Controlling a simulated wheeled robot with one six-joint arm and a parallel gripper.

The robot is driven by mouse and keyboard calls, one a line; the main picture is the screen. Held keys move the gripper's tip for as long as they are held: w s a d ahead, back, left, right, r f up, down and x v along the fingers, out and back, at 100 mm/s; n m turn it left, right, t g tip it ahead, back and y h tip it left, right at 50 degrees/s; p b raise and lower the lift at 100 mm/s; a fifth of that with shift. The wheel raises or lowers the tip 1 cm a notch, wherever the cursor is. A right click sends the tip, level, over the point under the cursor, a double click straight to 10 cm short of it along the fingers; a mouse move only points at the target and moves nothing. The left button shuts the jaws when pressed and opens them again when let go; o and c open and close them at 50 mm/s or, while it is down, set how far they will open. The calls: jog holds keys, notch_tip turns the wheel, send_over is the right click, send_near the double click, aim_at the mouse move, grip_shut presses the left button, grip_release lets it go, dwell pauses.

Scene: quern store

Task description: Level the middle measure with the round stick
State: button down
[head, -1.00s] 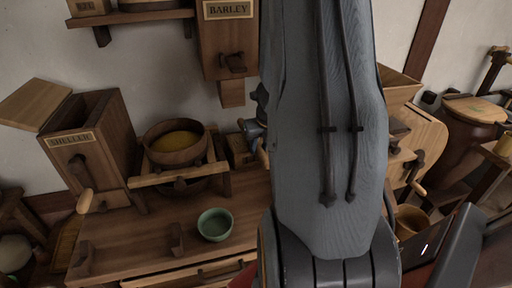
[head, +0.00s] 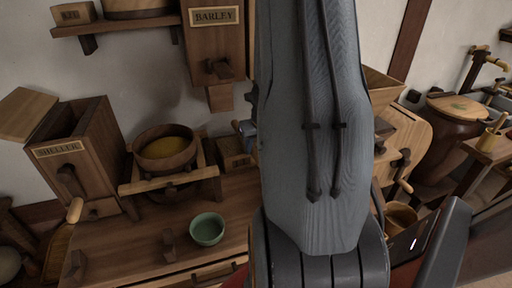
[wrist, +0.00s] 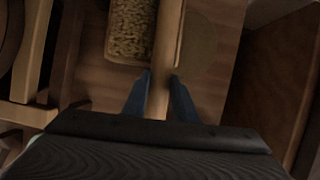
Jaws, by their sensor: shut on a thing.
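In the wrist view, the blue fingers of my gripper (wrist: 164,88) are shut on a pale round stick (wrist: 163,50). The stick runs away from me toward the top edge of the view. A measure (wrist: 112,35) filled with grain lies under or close against the stick, mostly to its left; a thin pale rim shows right of the stick. I cannot tell whether the stick touches the grain, or which measure this is. In the head view, my arm hides most of the gripper and the measure; only a bit of blue (head: 249,129) shows at its left edge.
The head view shows a bench (head: 120,245) with a quern bowl (head: 166,166), a green bowl (head: 207,229), a small labelled box (head: 236,160) and a sheller (head: 80,150). A barley hopper (head: 214,45) hangs above.

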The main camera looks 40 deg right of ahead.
jog(key=w+a+r+p, duration=0.1)
jog(key=a+r+p, duration=0.2)
jog(key=r+p, duration=0.3)
jog(key=shift+w+a, duration=0.15)
jog(key=shift+a, duration=0.15)
dwell(0.7)
